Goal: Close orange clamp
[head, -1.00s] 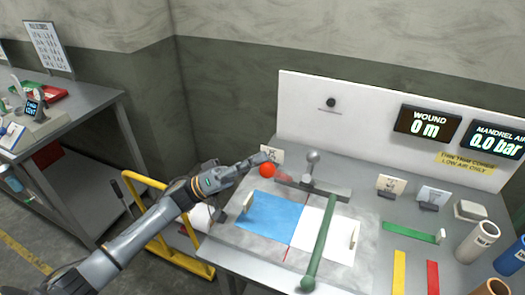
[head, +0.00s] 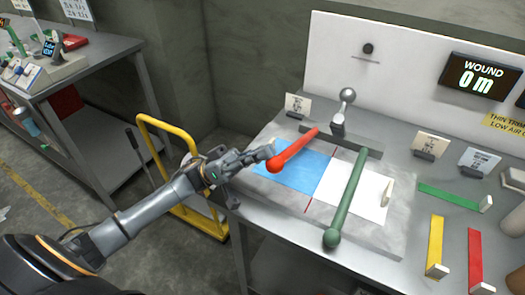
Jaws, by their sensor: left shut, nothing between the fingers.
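The orange clamp (head: 297,147) is a red-orange bar with a ball end, hinged at the back on a grey bar. It angles forward and left over the blue sheet (head: 297,172), its ball near the sheet's left edge. It looks shorter than the green clamp (head: 347,197), which lies across the white sheet (head: 360,192). I cannot tell whether the orange bar touches the blue sheet. My left gripper (head: 267,152) is shut and empty, its fingertips right beside the orange ball; contact is unclear. My right gripper is out of view.
A metal ball-topped lever (head: 346,105) stands behind the clamps. Small cards (head: 297,104) stand along the back. Green, yellow (head: 435,245) and red strips lie at the right.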

